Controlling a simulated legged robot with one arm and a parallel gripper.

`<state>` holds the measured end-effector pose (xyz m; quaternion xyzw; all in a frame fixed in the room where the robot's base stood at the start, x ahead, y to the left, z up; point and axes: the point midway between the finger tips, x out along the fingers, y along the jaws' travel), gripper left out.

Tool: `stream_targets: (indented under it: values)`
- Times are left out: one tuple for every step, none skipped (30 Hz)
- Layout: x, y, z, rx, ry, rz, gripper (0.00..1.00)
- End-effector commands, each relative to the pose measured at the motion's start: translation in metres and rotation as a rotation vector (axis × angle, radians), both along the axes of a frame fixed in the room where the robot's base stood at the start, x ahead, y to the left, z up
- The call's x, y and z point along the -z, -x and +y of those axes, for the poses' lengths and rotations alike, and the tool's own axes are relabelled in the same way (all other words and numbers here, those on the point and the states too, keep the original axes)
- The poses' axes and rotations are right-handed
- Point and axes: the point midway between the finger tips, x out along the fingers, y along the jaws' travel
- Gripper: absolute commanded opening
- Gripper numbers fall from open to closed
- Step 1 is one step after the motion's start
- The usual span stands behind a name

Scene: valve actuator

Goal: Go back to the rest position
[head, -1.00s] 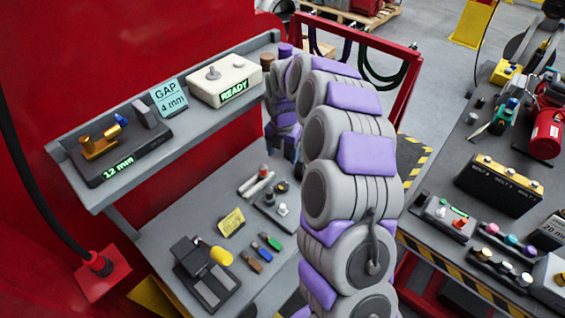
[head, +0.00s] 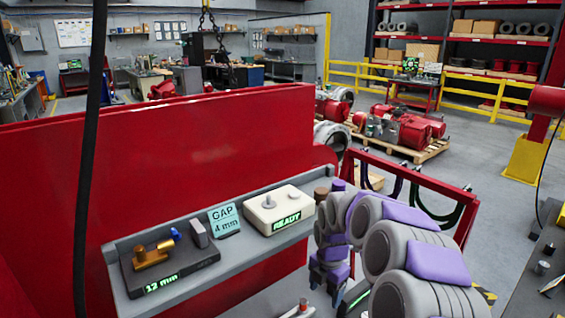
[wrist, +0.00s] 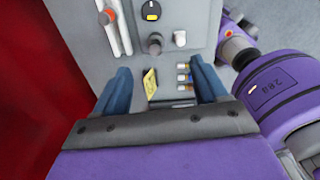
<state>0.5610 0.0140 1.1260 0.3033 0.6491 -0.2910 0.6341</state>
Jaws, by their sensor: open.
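My gripper (wrist: 162,82) shows in the wrist view with its two blue fingers spread wide apart. Nothing is held between them. In the head view my grey and purple arm reaches out from the bottom right and bends down past the right end of the upper shelf (head: 235,272). The fingertips cannot be made out there.
The shelf holds a brass fitting on a dark block (head: 152,256), a GAP 4 mm sign (head: 224,221) and a white READY box (head: 279,210). A red panel (head: 180,150) stands behind.

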Motion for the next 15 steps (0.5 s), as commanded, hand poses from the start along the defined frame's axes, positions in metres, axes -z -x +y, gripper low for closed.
stream_targets:
  values:
    - [-0.011,0.014,0.003,0.07,-0.006,0.001,0.72]
    - [-0.017,0.023,0.005,0.121,-0.01,0.006,0.72]
    - [-0.024,0.035,0.008,0.188,-0.011,0.013,0.72]
    - [-0.03,0.043,0.009,0.24,-0.013,0.015,0.72]
    - [-0.035,0.053,0.01,0.292,-0.014,0.021,0.72]
    - [-0.04,0.066,0.012,0.361,-0.013,0.032,0.72]
    - [-0.044,0.075,0.012,0.413,-0.012,0.035,0.72]
    - [-0.049,0.084,0.013,0.466,-0.011,0.039,0.72]
    - [-0.053,0.097,0.014,0.538,-0.007,0.047,0.72]
    - [-0.057,0.107,0.014,0.592,-0.002,0.053,0.72]
    - [-0.06,0.117,0.013,0.646,0.001,0.057,0.72]
    - [-0.064,0.13,0.014,0.721,0.006,0.064,0.72]
    - [-0.067,0.141,0.013,0.776,0.011,0.069,0.72]
    - [-0.069,0.152,0.013,0.831,0.018,0.073,0.72]
    - [-0.072,0.165,0.012,0.909,0.027,0.08,0.72]
